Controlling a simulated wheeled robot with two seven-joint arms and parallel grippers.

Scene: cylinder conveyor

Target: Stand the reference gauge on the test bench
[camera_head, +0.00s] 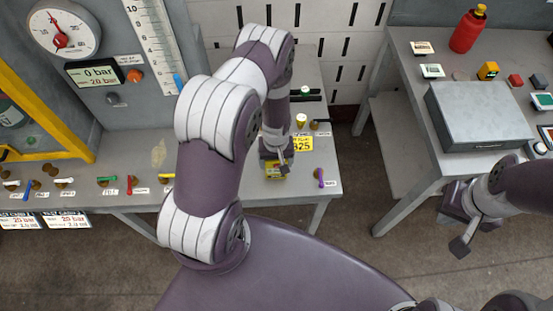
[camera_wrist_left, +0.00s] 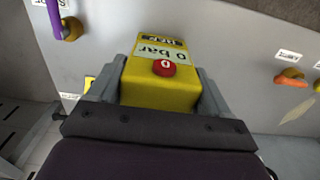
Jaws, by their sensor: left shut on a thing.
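The yellow gauge (camera_wrist_left: 160,90) has a "0 bar" display and a red button marked 0. It sits between the jaws of my left gripper (camera_wrist_left: 160,85) in the left wrist view. In the head view, my left gripper (camera_head: 277,158) holds the gauge (camera_head: 274,174) over the right end of the grey test bench (camera_head: 240,190). I cannot tell whether its base touches the bench. My right gripper (camera_head: 459,238) hangs empty by the front of the right table; its jaw opening is unclear.
Coloured valve handles (camera_head: 108,181) line the bench front, and a purple one (camera_head: 319,176) stands right of the gauge. The right table (camera_head: 412,105) carries a grey box (camera_head: 475,113) and a red bottle (camera_head: 467,32).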

